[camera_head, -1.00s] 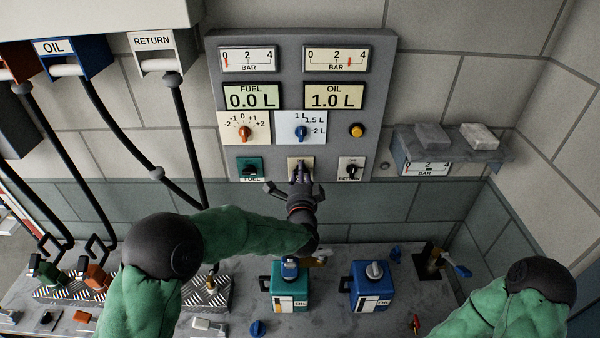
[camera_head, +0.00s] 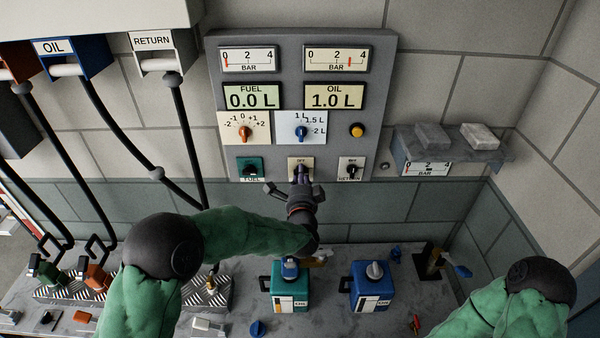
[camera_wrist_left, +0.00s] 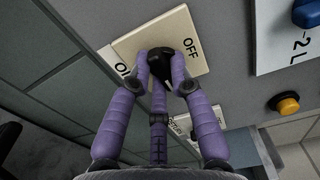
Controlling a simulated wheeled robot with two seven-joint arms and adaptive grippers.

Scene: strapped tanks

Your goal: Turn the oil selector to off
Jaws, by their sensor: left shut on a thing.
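The oil selector is a black knob (camera_wrist_left: 166,52) on a cream plate (camera_wrist_left: 128,45). The plate is marked OFF on one side and OIL on another in the left wrist view. In the head view the plate (camera_head: 292,163) is low in the middle of the grey panel, with OFF at its top edge. My left gripper (camera_wrist_left: 160,70) is shut on the knob, purple fingers on both sides of it. It also shows in the head view (camera_head: 300,177). The fingers partly hide the knob, so its exact pointing is hard to tell. My right gripper is out of view.
The fuel selector (camera_head: 249,167) and return selector (camera_head: 350,170) flank the plate closely. Above are dials, an orange button (camera_head: 357,130) and displays. A teal tank (camera_head: 290,292) and a blue tank (camera_head: 371,289) stand on the bench below. Hoses hang at left.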

